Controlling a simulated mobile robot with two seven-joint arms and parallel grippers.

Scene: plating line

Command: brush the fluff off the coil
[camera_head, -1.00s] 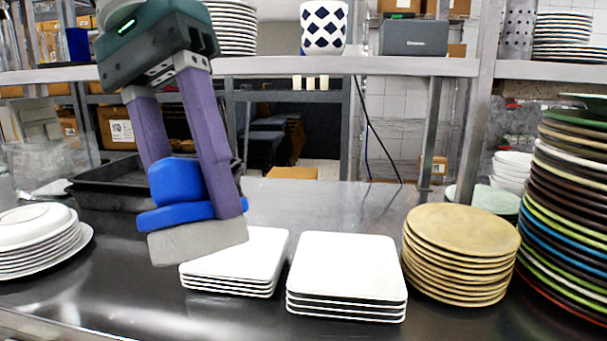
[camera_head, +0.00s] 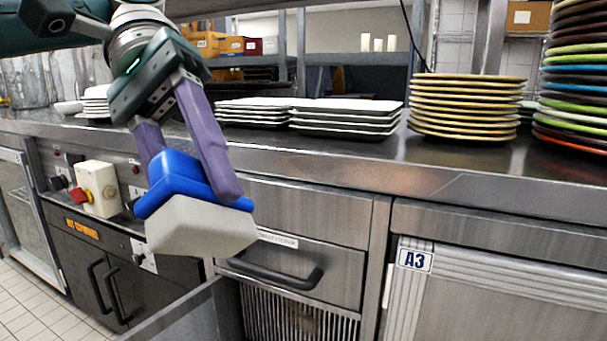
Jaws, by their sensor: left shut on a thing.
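My left gripper (camera_head: 188,172) is shut on a brush with a blue handle (camera_head: 182,178) and a pale grey bristle block (camera_head: 200,227). The bristles face down, slightly tilted. The brush hangs in front of the counter, above and left of the coil. The coil (camera_head: 262,312) is a finned metal grille in the opening under the drawer, at the bottom of the view. A dull brownish patch on its fins may be fluff, but it is too small to be sure. The coil's lower part is cut off by the frame. My right gripper is not in view.
A metal panel (camera_head: 190,315) stands swung out left of the coil. A drawer handle (camera_head: 275,275) juts out above it. A red knob on a cream box (camera_head: 98,188) is at left. Stacked white plates (camera_head: 345,118) and tan plates (camera_head: 465,108) stand on the counter.

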